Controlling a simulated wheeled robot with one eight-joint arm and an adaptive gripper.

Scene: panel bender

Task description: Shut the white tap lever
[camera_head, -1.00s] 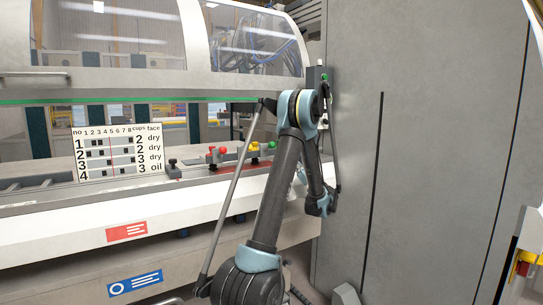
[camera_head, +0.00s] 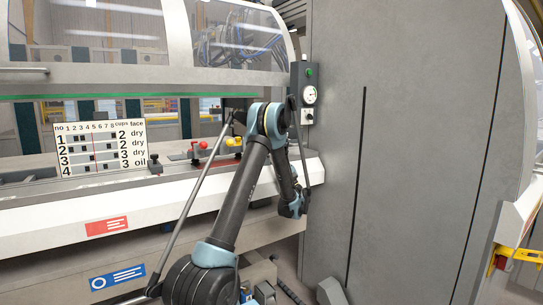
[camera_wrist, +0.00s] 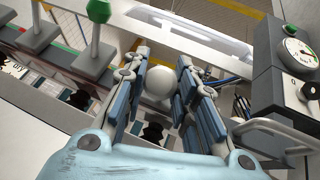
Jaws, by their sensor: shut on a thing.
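A white round knob (camera_wrist: 158,84) shows in the wrist view between the two fingers of my gripper (camera_wrist: 160,68). It looks like the end of the white tap lever; its stalk and pivot are hidden. My gripper is shut on this knob, with a blue-grey finger on each side. In the head view my own arm hides the gripper and the white knob. I cannot tell the lever's angle.
A box with a gauge (camera_wrist: 296,52) stands right of my gripper; the gauge also shows in the head view (camera_head: 309,95). A green knob (camera_wrist: 99,11) stands upper left. A grey cabinet (camera_head: 405,150) stands right.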

